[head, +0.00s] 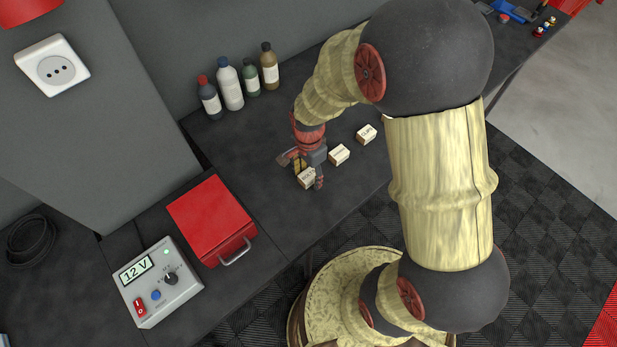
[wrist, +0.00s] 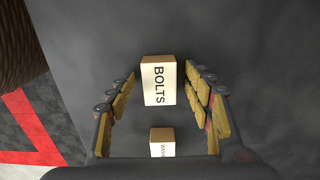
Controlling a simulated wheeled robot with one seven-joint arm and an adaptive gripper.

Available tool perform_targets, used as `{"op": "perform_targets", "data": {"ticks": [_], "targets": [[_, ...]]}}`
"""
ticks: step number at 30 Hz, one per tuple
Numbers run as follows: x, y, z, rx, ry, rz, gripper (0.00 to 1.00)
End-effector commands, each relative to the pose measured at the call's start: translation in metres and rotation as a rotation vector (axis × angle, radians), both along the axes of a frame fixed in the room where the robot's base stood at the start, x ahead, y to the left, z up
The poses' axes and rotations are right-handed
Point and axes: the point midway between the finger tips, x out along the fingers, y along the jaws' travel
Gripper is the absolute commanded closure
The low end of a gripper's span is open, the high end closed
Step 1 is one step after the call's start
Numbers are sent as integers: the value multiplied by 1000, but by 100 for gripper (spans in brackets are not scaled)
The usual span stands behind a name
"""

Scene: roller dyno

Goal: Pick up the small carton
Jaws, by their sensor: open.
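A small white and tan carton marked BOLTS (wrist: 158,85) stands between the two fingers of my gripper (wrist: 160,78) in the wrist view, with a gap on each side. My gripper is open and holds nothing. In the head view my gripper (head: 303,169) is low over the dark bench, with the nearest carton (head: 307,178) at its fingers, partly covered by them. A second carton (wrist: 162,142) shows lower in the wrist view, its label partly cut off. In the head view two more cartons, a middle one (head: 339,154) and a far one (head: 366,134), stand in a row.
Several bottles (head: 230,84) stand by the wall at the back of the bench (head: 240,150). A red box (head: 212,218) with a handle and a grey 12 V supply (head: 158,282) sit at left. Bare bench lies between the bottles and the cartons.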

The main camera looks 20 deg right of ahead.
Motion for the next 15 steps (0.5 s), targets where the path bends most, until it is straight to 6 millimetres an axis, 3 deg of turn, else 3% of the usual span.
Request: {"op": "perform_targets", "data": {"ticks": [6, 15], "targets": [[0, 0, 0, 0, -1, 1, 49], [0, 0, 0, 0, -1, 1, 66]]}}
